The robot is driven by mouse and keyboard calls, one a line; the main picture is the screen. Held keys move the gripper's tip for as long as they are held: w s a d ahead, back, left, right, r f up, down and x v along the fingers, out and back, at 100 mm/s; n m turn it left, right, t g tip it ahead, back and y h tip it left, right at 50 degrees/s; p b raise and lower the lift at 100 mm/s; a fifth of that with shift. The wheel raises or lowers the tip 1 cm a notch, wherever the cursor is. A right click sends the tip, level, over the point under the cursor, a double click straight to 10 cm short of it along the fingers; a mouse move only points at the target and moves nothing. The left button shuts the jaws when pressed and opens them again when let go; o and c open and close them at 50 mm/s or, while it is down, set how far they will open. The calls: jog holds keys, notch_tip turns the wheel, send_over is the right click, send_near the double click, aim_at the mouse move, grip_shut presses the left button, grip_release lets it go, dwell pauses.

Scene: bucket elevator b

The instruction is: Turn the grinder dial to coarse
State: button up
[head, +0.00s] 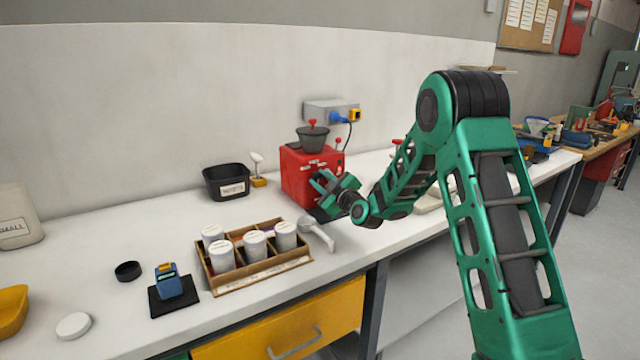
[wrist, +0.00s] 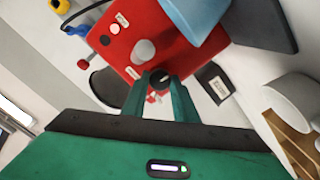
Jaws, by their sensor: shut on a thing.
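The red grinder (head: 296,180) stands on the white bench against the wall, with a dark hopper (head: 312,137) on top. In the wrist view its red front (wrist: 122,45) fills the upper middle. A black round dial (wrist: 160,79) with a light mark sits on that front. My gripper (head: 325,185) is at the grinder's front in the head view, and hides the dial there. In the wrist view my gripper (wrist: 161,84) has its two green fingers on either side of the dial, shut on it. The dial's scale labels are too small to read.
A wooden tray (head: 262,284) with several white lidded jars stands in front of the grinder. A black bin (head: 226,182) is to its left. A blue device (head: 168,281) sits on a black pad. A wall socket box (head: 322,108) is behind.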

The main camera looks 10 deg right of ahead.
jog(key=shift+m, duration=0.4)
jog(key=m, duration=1.2)
jog(key=shift+d+g, duration=0.2)
jog(key=shift+g, duration=0.2)
jog(key=m, duration=0.5)
jog(key=shift+d+y, duration=0.1)
jog(key=shift+y, duration=0.3)
jog(key=shift+d+f+m, duration=0.1)
jog(key=shift+m, duration=2)
jog(key=o, duration=1.1)
jog(key=shift+c, duration=0.2)
